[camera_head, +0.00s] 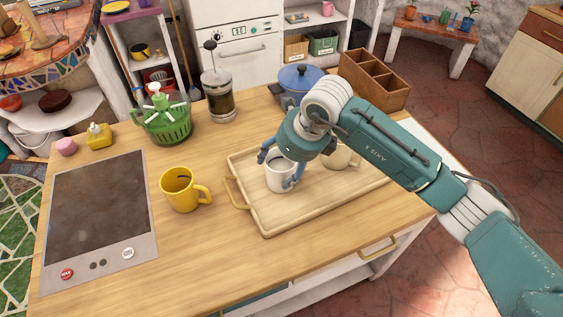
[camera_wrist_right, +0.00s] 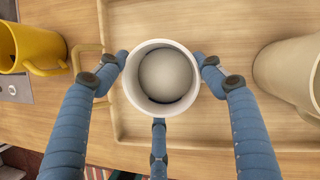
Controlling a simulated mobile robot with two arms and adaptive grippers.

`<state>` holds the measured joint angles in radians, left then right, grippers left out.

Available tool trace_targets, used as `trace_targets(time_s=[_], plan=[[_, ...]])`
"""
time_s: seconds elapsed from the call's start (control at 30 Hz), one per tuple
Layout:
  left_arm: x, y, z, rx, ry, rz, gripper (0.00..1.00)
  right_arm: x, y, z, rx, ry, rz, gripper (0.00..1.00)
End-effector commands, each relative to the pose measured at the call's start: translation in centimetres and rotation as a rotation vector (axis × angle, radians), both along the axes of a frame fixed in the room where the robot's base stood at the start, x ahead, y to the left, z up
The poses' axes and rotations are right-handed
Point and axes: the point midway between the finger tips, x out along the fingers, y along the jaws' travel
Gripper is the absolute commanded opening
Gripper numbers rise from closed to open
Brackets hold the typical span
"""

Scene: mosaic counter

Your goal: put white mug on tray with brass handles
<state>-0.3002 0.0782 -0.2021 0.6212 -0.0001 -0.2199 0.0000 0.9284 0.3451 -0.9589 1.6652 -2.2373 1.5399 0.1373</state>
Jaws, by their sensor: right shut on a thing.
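The white mug (camera_head: 279,178) is upright over the left part of the wooden tray with brass handles (camera_head: 266,226). In the right wrist view the mug (camera_wrist_right: 163,78) is seen from above with its fingers around it, and the tray (camera_wrist_right: 117,120) lies below. My right gripper (camera_head: 281,168) is shut on the white mug from above. I cannot tell whether the mug's base touches the tray. A cream mug (camera_head: 340,157) stands on the tray to the right, partly behind my arm; it also shows in the right wrist view (camera_wrist_right: 290,72). My left gripper is out of view.
A yellow mug (camera_head: 181,190) stands left of the tray, near the cooktop (camera_head: 95,215). The counter front is clear.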

Motion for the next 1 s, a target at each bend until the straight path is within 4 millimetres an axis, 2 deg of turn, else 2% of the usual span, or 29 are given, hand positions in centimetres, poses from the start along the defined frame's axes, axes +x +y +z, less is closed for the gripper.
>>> trace_targets(time_s=[0.13, 0.17, 0.23, 0.53, 0.67, 0.77, 1.0], plan=[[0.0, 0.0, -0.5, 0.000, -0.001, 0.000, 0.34, 0.1, 0.1, -0.2, 0.001, -0.003, 0.001, 0.23], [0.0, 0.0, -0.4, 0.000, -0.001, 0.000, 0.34, 0.0, 0.0, -0.3, 0.000, 0.000, 0.001, 0.71], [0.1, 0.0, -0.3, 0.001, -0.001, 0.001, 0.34, 0.0, 0.0, -0.2, 0.000, 0.000, 0.000, 0.85], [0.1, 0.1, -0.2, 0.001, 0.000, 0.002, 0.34, 0.0, 0.0, -0.1, 0.000, 0.000, 0.000, 0.86], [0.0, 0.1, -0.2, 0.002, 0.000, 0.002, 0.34, 0.0, -0.1, 0.5, 0.000, -0.002, 0.001, 0.86], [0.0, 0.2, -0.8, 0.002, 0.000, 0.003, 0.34, -0.4, -0.6, 1.9, 0.002, -0.004, 0.000, 0.86], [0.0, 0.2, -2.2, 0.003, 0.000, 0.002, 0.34, -1.7, -2.1, 6.7, 0.001, -0.005, 0.000, 0.86]])
